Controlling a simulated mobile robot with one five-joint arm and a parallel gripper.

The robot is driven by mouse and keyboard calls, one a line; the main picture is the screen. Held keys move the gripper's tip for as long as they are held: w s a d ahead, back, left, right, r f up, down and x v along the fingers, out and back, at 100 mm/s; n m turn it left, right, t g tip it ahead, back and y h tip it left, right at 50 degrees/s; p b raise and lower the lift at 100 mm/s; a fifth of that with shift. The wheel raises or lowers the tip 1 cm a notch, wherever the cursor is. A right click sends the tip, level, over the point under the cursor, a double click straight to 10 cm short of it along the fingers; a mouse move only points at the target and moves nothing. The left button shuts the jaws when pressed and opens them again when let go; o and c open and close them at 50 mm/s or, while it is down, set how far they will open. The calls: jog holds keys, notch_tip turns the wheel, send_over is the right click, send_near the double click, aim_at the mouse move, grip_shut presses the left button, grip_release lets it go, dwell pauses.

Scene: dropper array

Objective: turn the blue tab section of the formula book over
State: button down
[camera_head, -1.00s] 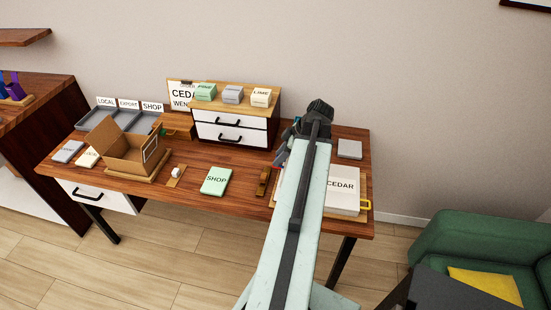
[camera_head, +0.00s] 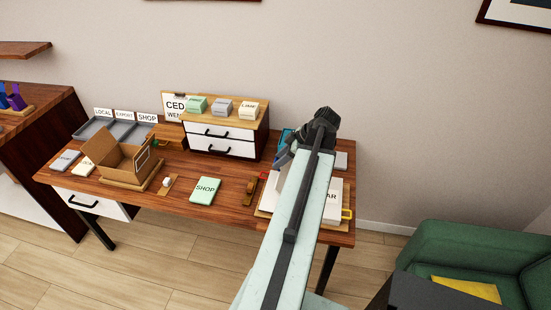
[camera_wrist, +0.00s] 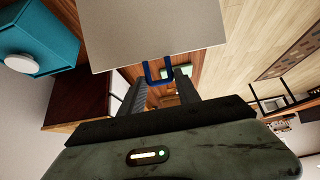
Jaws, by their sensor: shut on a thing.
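The formula book lies at the right end of the desk in the head view, mostly behind my arm. Its white page (camera_head: 332,208) shows the letters "AR", with a yellow tab (camera_head: 347,214) at its right edge. In the wrist view, the blue tab (camera_wrist: 158,73), a square loop, sits between the fingers of my gripper (camera_wrist: 161,82), which is shut on it. The tab joins a pale section (camera_wrist: 155,30) that fills the top of that view. In the head view a pale tilted piece shows just left of my arm; the fingertips there are hidden.
A green SHOP block (camera_head: 205,190) and a brown stand (camera_head: 250,190) lie left of the book. An open cardboard box (camera_head: 125,160) stands farther left. A white-drawer cabinet (camera_head: 222,140) stands at the back. A teal object (camera_wrist: 40,42) with a white knob is near my gripper.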

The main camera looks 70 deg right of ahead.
jog(key=shift+s+d+r+p, duration=0.1)
jog(key=shift+s+r+p, duration=0.15)
jog(key=shift+s, duration=0.7)
jog(key=shift+s+d+r+p, duration=0.1)
jog(key=shift+s+r+p, duration=0.15)
jog(key=shift+s, duration=0.65)
jog(key=c, duration=1)
grip_release()
jog(key=shift+r, duration=0.1)
jog(key=p+v, duration=0.6)
jog(key=v, duration=0.1)
jog(key=shift+s+d+r, duration=0.1)
jog(key=shift+s+r, duration=0.1)
jog(key=shift+r, duration=0.05)
